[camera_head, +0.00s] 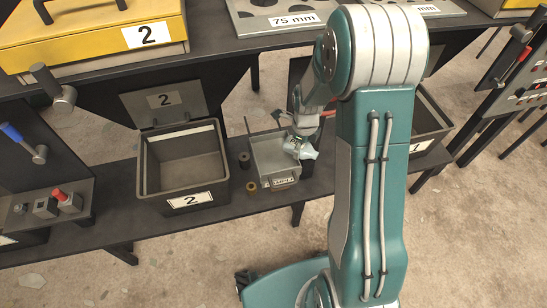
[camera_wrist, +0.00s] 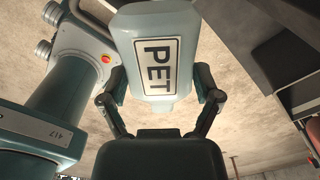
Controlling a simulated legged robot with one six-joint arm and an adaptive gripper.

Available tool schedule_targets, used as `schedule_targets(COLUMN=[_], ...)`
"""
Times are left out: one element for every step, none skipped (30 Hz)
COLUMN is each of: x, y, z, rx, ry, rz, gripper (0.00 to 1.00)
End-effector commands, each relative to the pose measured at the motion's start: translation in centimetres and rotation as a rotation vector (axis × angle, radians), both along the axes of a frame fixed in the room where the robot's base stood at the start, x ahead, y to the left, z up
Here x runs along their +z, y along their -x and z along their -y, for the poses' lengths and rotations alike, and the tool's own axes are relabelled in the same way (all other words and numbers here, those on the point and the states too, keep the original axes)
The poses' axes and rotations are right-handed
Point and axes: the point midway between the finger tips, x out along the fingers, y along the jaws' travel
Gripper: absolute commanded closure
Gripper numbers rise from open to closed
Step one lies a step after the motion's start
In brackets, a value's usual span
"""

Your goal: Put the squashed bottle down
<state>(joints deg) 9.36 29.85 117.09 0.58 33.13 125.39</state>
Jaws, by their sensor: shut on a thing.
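The squashed bottle (camera_wrist: 155,25) is pale blue with a black-framed white "PET" label facing the wrist camera. My gripper (camera_wrist: 162,82) is shut on it, one finger at each side. In the head view the bottle (camera_head: 305,152) shows small and crumpled below my gripper (camera_head: 298,138), over or at the right side of a small grey box (camera_head: 262,158) with a label on its front. I cannot tell whether the bottle touches that box. My arm hides part of the area to the right.
An open dark bin labelled 2 (camera_head: 143,185), lid raised, stands left of the grey box. A dark roll (camera_head: 244,160) and a brown ring (camera_head: 252,187) lie between them. Another bin (camera_head: 430,125) is partly hidden by my arm. Levers (camera_head: 54,88) stick out at left.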

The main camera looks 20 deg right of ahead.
Motion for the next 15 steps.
schedule_targets(x=[-0.6, -0.8, -1.4, -2.0, -2.6, -3.3, -3.8, -4.2, -4.7, -5.1, -5.3, -5.6, -5.7, -5.8, -6.0], y=[-0.7, -1.1, -1.5, -1.8, -2.0, -2.4, -2.6, -2.9, -3.2, -3.4, -3.5, -3.7, -3.8, -3.9, -4.0], z=[-0.9, -1.4, -2.0, -2.3, -2.7, -3.3, -3.7, -4.1, -4.5, -4.8, -5.0, -5.2, -5.3, -5.4, -5.5], rx=[0.004, 0.004, 0.003, 0.002, 0.003, 0.002, 0.003, 0.003, 0.002, 0.003, 0.003, 0.001, 0.0, 0.0, 0.0], ry=[-0.001, 0.0, 0.0, 0.001, 0.002, 0.004, 0.004, 0.006, 0.008, 0.008, 0.008, 0.008, 0.008, 0.009, 0.009], rz=[-0.002, -0.001, -0.003, -0.004, -0.004, -0.004, -0.004, -0.003, -0.002, -0.001, -0.001, -0.001, 0.0, 0.001, 0.001], gripper=[0.51, 0.51, 0.51, 0.51, 0.51, 0.51, 0.51, 0.51, 0.51, 0.51, 0.51, 0.51, 0.51, 0.51, 0.51])
